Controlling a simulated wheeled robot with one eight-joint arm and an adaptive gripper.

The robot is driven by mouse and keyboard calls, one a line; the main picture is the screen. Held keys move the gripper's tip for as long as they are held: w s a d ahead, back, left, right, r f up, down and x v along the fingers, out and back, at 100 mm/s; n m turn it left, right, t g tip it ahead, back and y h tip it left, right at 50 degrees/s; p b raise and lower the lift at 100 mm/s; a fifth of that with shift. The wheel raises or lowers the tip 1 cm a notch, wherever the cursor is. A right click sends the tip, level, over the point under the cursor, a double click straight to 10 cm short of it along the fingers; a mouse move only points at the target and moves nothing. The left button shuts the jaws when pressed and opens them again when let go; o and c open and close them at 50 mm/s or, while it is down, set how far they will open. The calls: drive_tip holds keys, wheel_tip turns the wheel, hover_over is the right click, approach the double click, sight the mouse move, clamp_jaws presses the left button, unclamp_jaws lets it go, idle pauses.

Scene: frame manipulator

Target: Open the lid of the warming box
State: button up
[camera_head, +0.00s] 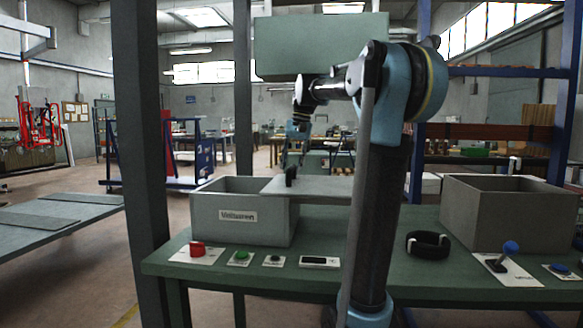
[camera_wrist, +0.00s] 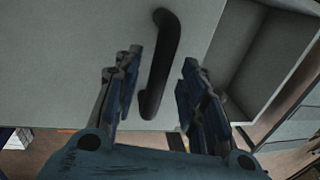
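The warming box (camera_head: 212,222) is a grey, labelled box on the green table. Its flat grey lid (camera_head: 325,188) lies level across the box's right part and reaches out past its right side. The left part of the box is uncovered. A dark handle (camera_head: 290,176) stands on the lid. My gripper (camera_head: 294,160) points down just above the handle in the head view. In the wrist view my gripper (camera_wrist: 161,64) is open, with its fingers apart on either side of the curved black handle (camera_wrist: 158,62). Contact with the handle is not visible.
A second open grey box (camera_head: 500,215) stands at the table's right. A dark post (camera_head: 143,130) rises at the left.

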wheel_tip(320, 180, up, 11)
drive_tip(key=d, duration=0.2)
drive_tip(key=shift+s+r, duration=0.15)
drive_tip(key=shift+s, duration=0.05)
drive_tip(key=shift+d, duration=0.1)
idle(0.3)
